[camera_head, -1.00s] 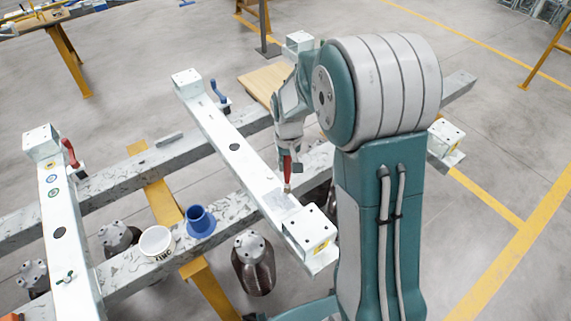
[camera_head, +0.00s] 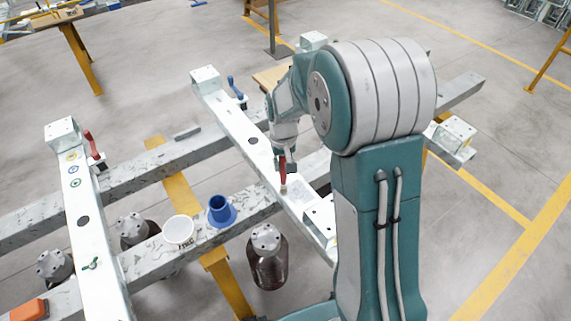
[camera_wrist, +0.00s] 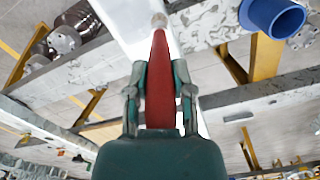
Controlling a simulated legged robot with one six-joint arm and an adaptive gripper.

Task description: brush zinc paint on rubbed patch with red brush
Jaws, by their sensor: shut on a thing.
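My gripper (camera_head: 284,160) is shut on the red brush (camera_head: 283,170), which points down at the white beam (camera_head: 231,131). In the wrist view the red brush (camera_wrist: 160,85) sits between both fingers of my gripper (camera_wrist: 158,92), its pale tip at the top over the white beam. A dull greyish patch (camera_head: 299,188) lies on the beam's near part, just right of the brush tip. I cannot tell if the bristles touch the beam. The white zinc pot (camera_head: 179,231) stands open on the grey rail, left of the blue holder (camera_head: 220,211).
Another white beam (camera_head: 84,222) with a red clamp (camera_head: 94,148) lies to the left. A blue clamp (camera_head: 236,89) stands by the first beam's far end. Dark brown cylinders, one here (camera_head: 267,258), stand below the rails. My arm hides part of the right side.

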